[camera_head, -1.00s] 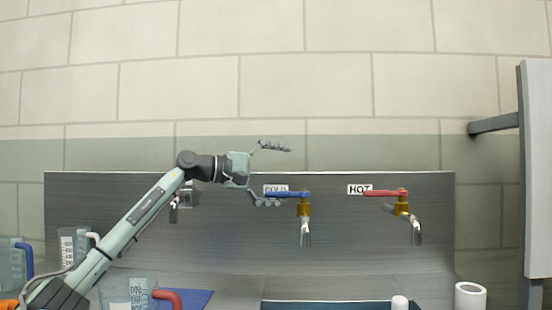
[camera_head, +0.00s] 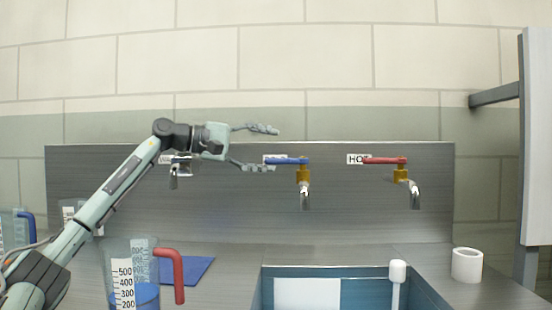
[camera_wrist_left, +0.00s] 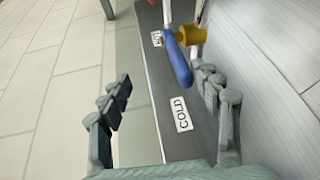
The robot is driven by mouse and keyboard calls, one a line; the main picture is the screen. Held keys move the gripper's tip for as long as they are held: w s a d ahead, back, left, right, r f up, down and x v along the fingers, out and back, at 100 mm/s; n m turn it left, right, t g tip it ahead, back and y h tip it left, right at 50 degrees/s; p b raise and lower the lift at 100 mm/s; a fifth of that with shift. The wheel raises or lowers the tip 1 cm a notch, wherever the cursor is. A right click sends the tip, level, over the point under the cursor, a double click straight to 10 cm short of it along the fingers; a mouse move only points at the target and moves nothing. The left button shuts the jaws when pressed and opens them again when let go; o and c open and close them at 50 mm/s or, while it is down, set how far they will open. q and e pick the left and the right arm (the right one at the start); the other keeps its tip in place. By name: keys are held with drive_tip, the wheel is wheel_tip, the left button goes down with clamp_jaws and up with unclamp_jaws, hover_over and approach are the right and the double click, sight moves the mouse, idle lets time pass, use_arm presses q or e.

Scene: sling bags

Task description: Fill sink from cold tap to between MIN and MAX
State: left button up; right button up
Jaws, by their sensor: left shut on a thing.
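The cold tap (camera_head: 304,185) has a brass body and a blue lever (camera_head: 290,161) pointing left. Its lever also shows in the left wrist view (camera_wrist_left: 178,62), near the COLD label (camera_wrist_left: 181,114). The lower finger overlaps the lever end; exact contact is unclear. The sink (camera_head: 372,289) lies below the taps, with blue walls and a pale panel inside. Its MIN and MAX marks and any water cannot be made out. My right gripper is not visible.
The hot tap (camera_head: 402,176) with a red lever stands right of the cold tap. A measuring jug (camera_head: 146,260) with a red handle and blue contents stands front left. A white roll (camera_head: 467,265) stands right of the sink. Another tap (camera_head: 174,177) is behind my left arm.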

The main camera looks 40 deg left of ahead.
use_arm(q)
drive_tip(key=shift+t, duration=0.3)
drive_tip(key=s+a+r, duration=0.1)
drive_tip(key=s+a+r+b, duration=0.1)
drive_tip(key=s+r, duration=0.1)
drive_tip(key=shift+c, duration=0.3)
drive_tip(key=shift+s+a+r, duration=0.1)
drive_tip(key=shift+s+r, duration=0.1)
drive_tip(key=shift+s, duration=0.35)
drive_tip(key=shift+s+r, duration=0.15)
drive_tip(key=shift+s, duration=0.35)
drive_tip(key=shift+c, duration=0.6)
drive_tip(key=shift+w+f, duration=0.2)
drive_tip(key=shift+f, duration=0.15)
